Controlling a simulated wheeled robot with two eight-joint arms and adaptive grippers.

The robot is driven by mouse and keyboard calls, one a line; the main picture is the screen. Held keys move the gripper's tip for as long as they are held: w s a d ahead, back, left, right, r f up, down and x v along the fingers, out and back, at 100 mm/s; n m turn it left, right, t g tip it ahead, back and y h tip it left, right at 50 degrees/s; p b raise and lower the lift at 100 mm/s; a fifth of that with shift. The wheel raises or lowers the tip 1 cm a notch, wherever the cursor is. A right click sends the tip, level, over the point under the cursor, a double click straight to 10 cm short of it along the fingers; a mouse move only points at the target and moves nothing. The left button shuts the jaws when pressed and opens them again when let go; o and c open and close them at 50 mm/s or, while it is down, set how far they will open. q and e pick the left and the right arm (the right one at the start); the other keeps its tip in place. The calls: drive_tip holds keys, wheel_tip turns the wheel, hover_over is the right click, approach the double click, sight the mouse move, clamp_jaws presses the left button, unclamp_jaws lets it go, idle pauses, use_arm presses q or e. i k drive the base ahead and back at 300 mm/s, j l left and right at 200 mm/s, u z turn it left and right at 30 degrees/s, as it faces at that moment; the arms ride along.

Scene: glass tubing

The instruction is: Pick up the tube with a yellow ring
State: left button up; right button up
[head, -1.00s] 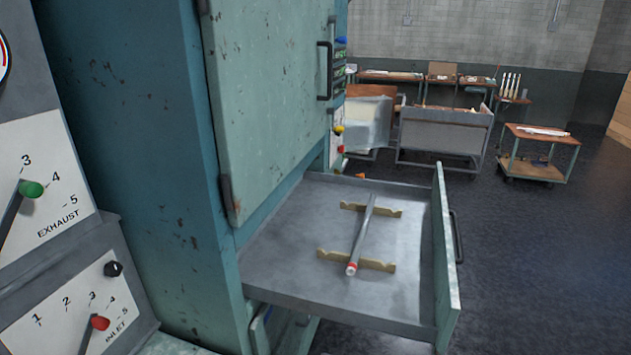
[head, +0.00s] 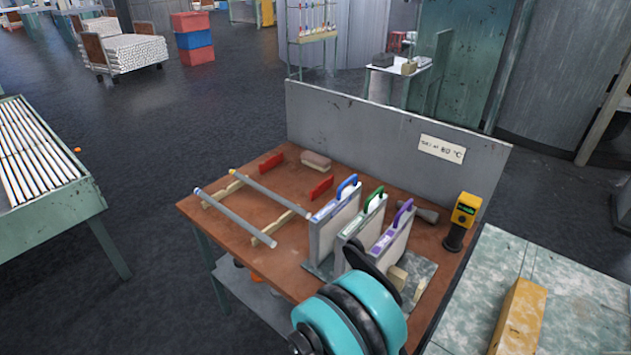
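Two thin glass tubes lie side by side across wooden notched rests (head: 264,238) on a brown table (head: 245,262). A teal and black rounded part of my arm covers the table's front corner at the bottom.
Right of the tubes stand upright panels with blue (head: 346,186), green (head: 374,199) and purple (head: 402,213) handles. Red blocks (head: 320,187) and a brush-like block (head: 315,160) lie behind. A grey backboard (head: 390,135) closes the rear. A yellow meter (head: 465,212) stands at right.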

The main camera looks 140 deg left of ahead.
sight(293, 206)
drive_tip(key=k+u, duration=0.1)
drive_tip(key=u, duration=0.35)
drive_tip(key=k+u, duration=0.1)
drive_tip(key=u, duration=0.35)
drive_tip(key=k+u, duration=0.1)
drive_tip(key=u, duration=0.35)
drive_tip(key=k+u, duration=0.1)
drive_tip(key=u, duration=3.5)
drive_tip(key=i+j+z, duration=0.1)
drive_tip(key=j, duration=0.25)
drive_tip(key=i+j+z, duration=0.2)
drive_tip(key=i+j, duration=0.15)
drive_tip(key=i+j+z, duration=0.15)
drive_tip(key=j, duration=0.25)
drive_tip(key=i+j+z, duration=0.1)
drive_tip(key=i+j, duration=0.15)
drive_tip(key=j, duration=0.15)
drive_tip(key=i+j+z, duration=0.15)
drive_tip(key=j, duration=0.25)
drive_tip(key=i+z, duration=0.2)
drive_tip(key=i, duration=0.35)
